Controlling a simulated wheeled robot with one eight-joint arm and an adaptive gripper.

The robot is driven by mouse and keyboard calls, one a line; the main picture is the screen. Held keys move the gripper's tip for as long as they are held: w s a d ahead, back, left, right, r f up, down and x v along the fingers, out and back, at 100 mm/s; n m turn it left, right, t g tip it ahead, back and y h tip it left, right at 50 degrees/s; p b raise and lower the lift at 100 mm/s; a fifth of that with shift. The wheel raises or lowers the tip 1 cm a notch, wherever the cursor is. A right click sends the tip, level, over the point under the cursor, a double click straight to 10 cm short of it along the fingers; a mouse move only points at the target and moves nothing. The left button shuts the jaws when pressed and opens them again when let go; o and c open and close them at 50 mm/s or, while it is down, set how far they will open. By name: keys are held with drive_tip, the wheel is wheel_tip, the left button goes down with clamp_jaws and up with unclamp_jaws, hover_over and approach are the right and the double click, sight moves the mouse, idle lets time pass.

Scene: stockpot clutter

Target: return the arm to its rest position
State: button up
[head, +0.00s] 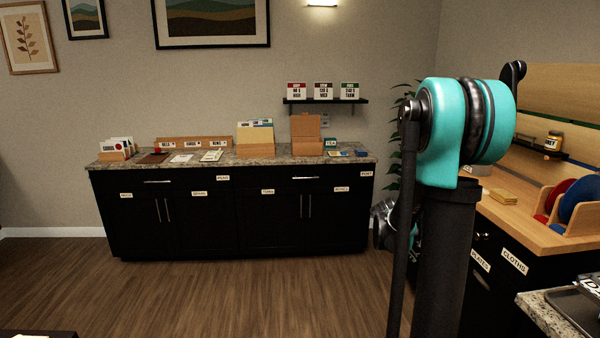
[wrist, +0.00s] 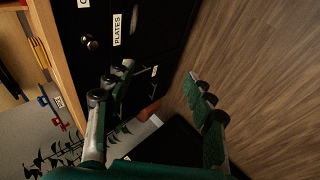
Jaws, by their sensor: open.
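My gripper (wrist: 160,110) is open and empty in the wrist view. Its two green-padded fingers stand well apart, with wooden floor and dark cabinet fronts beyond them. In the head view my teal and black arm rises at the right of the picture and covers part of the room behind it. Only a small part of the gripper end (head: 385,225) shows there, left of the arm column, and its fingers are not clear.
A black cabinet (head: 230,210) with a granite top holding boxes and cards stands at the back wall. A wooden counter (head: 520,225) with coloured plates (head: 580,200) is close on the right. A plant (head: 402,110) stands behind my arm. The wooden floor (head: 220,295) ahead is clear.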

drive_tip(key=s+a+f+m+y, duration=0.1)
drive_tip(key=s+a+y, duration=0.3)
drive_tip(key=s+a, duration=0.6)
drive_tip(key=s+a+f+m+y, duration=0.1)
drive_tip(key=s+a+f+y, duration=0.2)
drive_tip(key=s+a, duration=0.8)
drive_tip(key=shift+s+f+t+y, duration=0.35)
drive_tip(key=shift+s+t+y, duration=0.05)
drive_tip(key=shift+s, duration=0.55)
